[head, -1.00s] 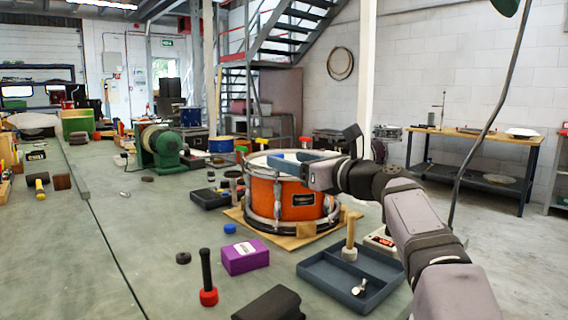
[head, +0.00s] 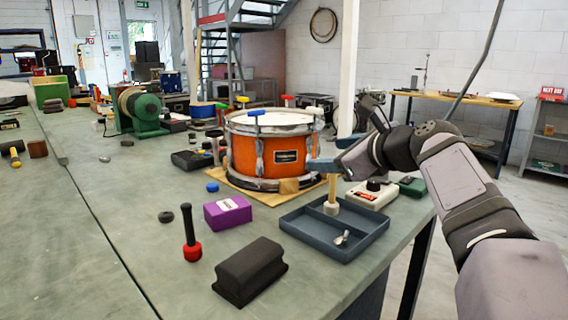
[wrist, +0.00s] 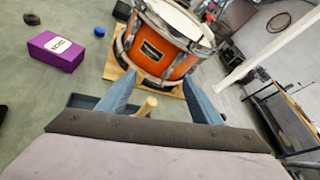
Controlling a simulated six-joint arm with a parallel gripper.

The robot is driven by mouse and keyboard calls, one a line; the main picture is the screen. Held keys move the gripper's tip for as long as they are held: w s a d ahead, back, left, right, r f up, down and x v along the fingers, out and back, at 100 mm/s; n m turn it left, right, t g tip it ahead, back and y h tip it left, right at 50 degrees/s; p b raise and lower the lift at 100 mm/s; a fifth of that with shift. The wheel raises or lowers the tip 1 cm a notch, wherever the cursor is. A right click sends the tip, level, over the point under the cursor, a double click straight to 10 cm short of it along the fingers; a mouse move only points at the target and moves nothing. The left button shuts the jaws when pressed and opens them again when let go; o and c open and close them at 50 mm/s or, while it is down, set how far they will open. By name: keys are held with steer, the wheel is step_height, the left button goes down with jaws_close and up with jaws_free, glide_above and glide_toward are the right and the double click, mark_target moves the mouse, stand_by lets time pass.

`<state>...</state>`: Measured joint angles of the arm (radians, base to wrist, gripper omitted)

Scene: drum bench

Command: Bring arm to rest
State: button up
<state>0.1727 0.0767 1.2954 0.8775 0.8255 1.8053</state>
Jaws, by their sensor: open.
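My gripper (head: 322,166) is at the drum's lower right in the head view, with one blue finger clearly seen. In the wrist view my gripper (wrist: 160,80) shows two blue fingers wide apart with nothing between their tips. The orange drum (head: 270,155) stands upright on a wooden board (head: 262,195); it also shows beyond the fingers in the wrist view (wrist: 158,60). Keys with blue (head: 256,113), yellow (head: 242,99), red (head: 287,98) and white (head: 315,110) tops stand around its rim.
Below my gripper is a blue-grey tray (head: 290,222) with a wooden-handled mallet (head: 331,207) and a small metal piece (head: 342,238). A white device (head: 372,196), purple box (head: 228,212), red-ended tool (head: 191,248) and dark block (head: 249,271) are nearby.

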steer(key=s+d+f+n+g+h+p, duration=0.1)
steer(key=s+d+f+h, duration=0.25)
steer(key=d, duration=0.35)
steer(key=s+d+f+n+g+h+p, duration=0.1)
steer(key=s+d+f+n+h, duration=0.1)
steer(key=s+d, duration=0.3)
steer(key=s+d+f+n+g+h+p, duration=0.1)
steer(key=s+d+f+g+h+p, duration=0.15)
steer(key=d, duration=0.55)
steer(key=s+a+f+n+g, duration=0.25)
steer(key=f+n, duration=0.25)
steer(key=f, duration=0.4)
steer(key=s+a+f+n+g, duration=0.15)
steer(key=s+f+n, duration=0.3)
steer(key=f, duration=0.45)
steer(key=s+a+f+n+g+y+b, duration=0.1)
steer(key=s+a+f+n+g, duration=0.1)
steer(key=s+a+f+n, duration=0.5)
steer(key=s+a+f+n+g+y, duration=0.1)
steer(key=s+a+f+n+g, duration=0.1)
steer(key=s+a+f+n, duration=0.45)
step_height(320, 180, up, 34)
steer(key=s+d+m+p, duration=0.1)
steer(key=s+d+p, duration=0.1)
steer(key=p, duration=3.6)
steer(key=shift+r, duration=0.15)
steer(key=shift+d, duration=0.1)
